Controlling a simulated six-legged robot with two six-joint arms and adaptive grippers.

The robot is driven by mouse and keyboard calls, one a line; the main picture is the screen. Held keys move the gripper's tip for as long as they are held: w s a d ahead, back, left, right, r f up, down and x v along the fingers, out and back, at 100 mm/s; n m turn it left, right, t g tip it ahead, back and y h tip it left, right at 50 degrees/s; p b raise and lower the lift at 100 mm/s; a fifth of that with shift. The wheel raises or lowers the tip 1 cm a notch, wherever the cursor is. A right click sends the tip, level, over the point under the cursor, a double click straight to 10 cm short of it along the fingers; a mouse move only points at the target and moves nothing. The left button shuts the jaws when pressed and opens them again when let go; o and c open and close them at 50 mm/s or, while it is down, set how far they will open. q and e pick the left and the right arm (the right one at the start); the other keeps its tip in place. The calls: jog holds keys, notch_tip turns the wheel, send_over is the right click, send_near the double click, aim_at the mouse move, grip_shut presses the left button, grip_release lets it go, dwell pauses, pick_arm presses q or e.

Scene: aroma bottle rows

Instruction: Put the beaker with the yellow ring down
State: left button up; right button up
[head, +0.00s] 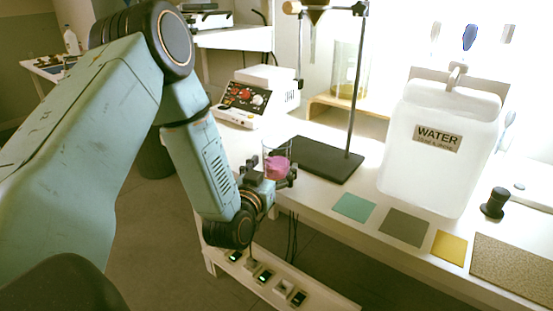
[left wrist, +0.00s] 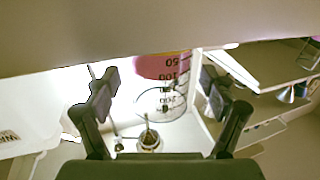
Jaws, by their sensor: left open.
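A clear glass beaker with pink liquid (head: 277,163) is at the near left corner of the white bench, by the black stand base. I cannot make out a yellow ring on it. My left gripper (head: 270,179) is at the beaker, its fingers open. In the left wrist view the beaker (left wrist: 168,100) appears upside down, with printed volume marks. It lies between the two open fingers of the left gripper (left wrist: 159,88), with gaps showing at both sides. Whether its base touches the bench is hidden. My right gripper is not in view.
A teal square (head: 354,207), a grey square (head: 404,227) and a yellow square (head: 449,247) lie along the bench's front edge, bare on top. A white water tank (head: 436,150) stands behind them. The stand's base (head: 318,158) and pole are close to the beaker.

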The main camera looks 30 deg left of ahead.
aim_at(281, 137)
pick_arm(q)
jog(key=shift+o, duration=0.3)
jog(key=v, duration=0.3)
jog(key=p+v, duration=0.1)
jog(key=shift+s+d+r, duration=0.25)
jog(key=shift+d+r, duration=0.15)
jog(key=shift+o, duration=0.2)
jog(key=r+p, duration=0.1)
jog(key=r, duration=0.1)
jog(key=a+r+p, duration=0.1)
jog(key=r, duration=0.1)
jog(key=shift+s+r, duration=0.15)
jog(key=shift+s, duration=0.05)
jog(key=b+x, duration=0.2)
jog(key=x, duration=0.5)
jog(key=shift+d, duration=0.1)
jog(key=shift+w+f, duration=0.2)
jog(key=shift+w, duration=0.3)
jog(key=shift+s+r, duration=0.1)
jog(key=shift+s, duration=0.05)
jog(key=shift+c, duration=0.7)
jog(key=c, duration=0.4)
grip_shut()
